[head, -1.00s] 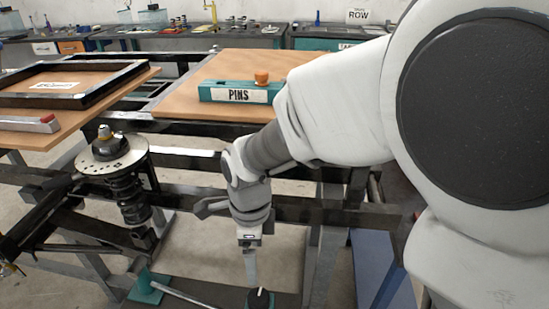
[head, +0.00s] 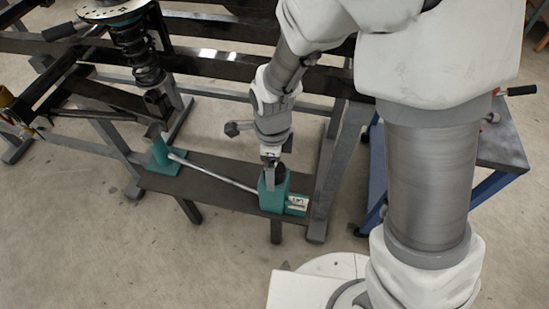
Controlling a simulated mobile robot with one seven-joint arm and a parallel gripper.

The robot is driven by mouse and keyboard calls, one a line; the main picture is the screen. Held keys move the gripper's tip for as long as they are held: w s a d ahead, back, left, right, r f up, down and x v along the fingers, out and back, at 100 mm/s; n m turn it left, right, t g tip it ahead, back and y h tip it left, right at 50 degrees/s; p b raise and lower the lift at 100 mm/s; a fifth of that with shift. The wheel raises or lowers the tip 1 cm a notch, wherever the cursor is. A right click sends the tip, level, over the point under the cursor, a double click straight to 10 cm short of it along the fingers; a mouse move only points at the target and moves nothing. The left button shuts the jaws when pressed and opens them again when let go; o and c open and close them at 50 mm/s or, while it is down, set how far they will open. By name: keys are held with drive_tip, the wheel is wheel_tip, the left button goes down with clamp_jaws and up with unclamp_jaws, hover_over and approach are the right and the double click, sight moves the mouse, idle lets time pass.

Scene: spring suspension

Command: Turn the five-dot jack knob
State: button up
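A teal jack (head: 272,197) stands at the right part of a low dark shelf (head: 217,190). A small white label (head: 297,203) is on its right side. My gripper (head: 270,166) points down right over the top of the jack. A dark round knob (head: 280,172) shows partly there, at the fingers; the gripper hides much of it. I cannot see five dots on it at this size. Whether the fingers touch or grip the knob cannot be told.
A silver rod (head: 215,172) runs from the jack to a second teal stand (head: 163,153) on the left. A spring with damper (head: 140,55) hangs on the dark frame at upper left. A blue-legged cart (head: 497,150) stands at right.

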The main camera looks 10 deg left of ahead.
drive_tip(key=shift+f, duration=0.4)
drive_tip(key=shift+c, duration=0.3)
drive_tip(key=c, duration=1.3)
